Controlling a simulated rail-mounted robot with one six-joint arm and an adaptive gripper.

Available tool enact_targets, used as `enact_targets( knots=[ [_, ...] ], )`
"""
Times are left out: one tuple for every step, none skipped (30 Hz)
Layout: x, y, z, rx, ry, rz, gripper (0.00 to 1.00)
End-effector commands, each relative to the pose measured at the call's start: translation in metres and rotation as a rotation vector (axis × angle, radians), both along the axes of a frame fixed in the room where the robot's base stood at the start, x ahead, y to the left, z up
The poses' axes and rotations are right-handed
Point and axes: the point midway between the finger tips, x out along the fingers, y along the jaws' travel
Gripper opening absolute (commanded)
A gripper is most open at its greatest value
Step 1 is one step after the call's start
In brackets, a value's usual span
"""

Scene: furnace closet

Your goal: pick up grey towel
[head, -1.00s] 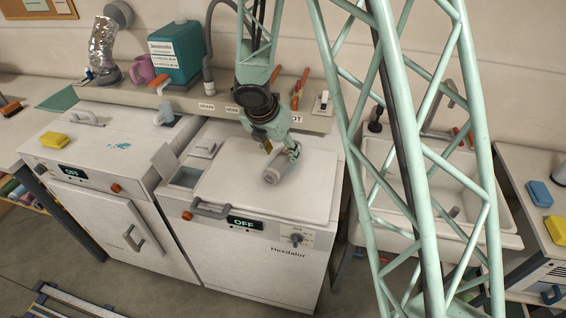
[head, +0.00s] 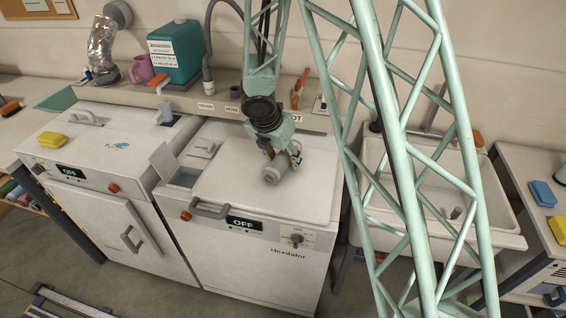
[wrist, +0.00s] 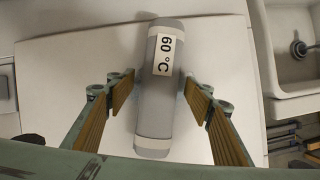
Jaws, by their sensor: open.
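The grey towel (head: 278,170) is a rolled cylinder lying on the white top of the machine marked Hexdalor (head: 235,192). In the wrist view the towel (wrist: 157,100) has pale bands and a white label reading 60 °C. My gripper (head: 280,158) is over the towel, pointing down. In the wrist view my gripper (wrist: 162,92) is open, with one wood-coloured pad on each side of the towel. A gap shows on both sides of the roll. The far side of the towel is partly hidden by the fingers in the head view.
A second white machine (head: 108,145) with a yellow sponge (head: 53,140) stands at left. A sink (head: 440,190) is at right. A ledge behind holds a teal canister (head: 177,52) and a pink mug (head: 141,69). The machine top around the towel is clear.

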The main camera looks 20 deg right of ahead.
Motion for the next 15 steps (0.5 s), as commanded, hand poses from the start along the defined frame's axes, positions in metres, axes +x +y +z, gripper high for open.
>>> enact_targets(
  knots=[
    [0.0002,0.0,0.0002,0.0,0.0,0.0,0.48],
    [0.0001,0.0,0.0003,0.0,0.0,0.0,0.48],
    [0.0001,0.0,0.0004,0.0,0.0,0.0,0.48],
    [0.0001,0.0,0.0004,0.0,0.0,0.0,0.48],
    [0.0002,0.0001,0.0004,0.0,0.0,0.0,0.48],
    [0.0002,0.0001,0.0004,0.0,0.0,0.0,0.48],
    [0.0002,0.0001,0.0004,0.0,0.0,0.0,0.48],
    [0.0002,0.0001,0.0004,0.0,0.0,0.0,0.48],
    [0.0001,0.0002,0.0003,0.0,0.0,0.0,0.48],
    [0.0001,0.0002,0.0003,0.0,0.0,0.0,0.48],
    [0.0001,0.0002,0.0003,0.0,0.0,0.0,0.48],
    [0.0001,0.0002,0.0003,0.0,0.0,0.0,0.48],
    [0.0001,0.0002,0.0003,0.0,0.0,0.0,0.48],
    [0.0001,0.0002,0.0003,0.0,0.0,0.0,0.48],
    [0.0001,0.0002,0.0003,0.0,0.0,0.0,0.46]
  ],
)
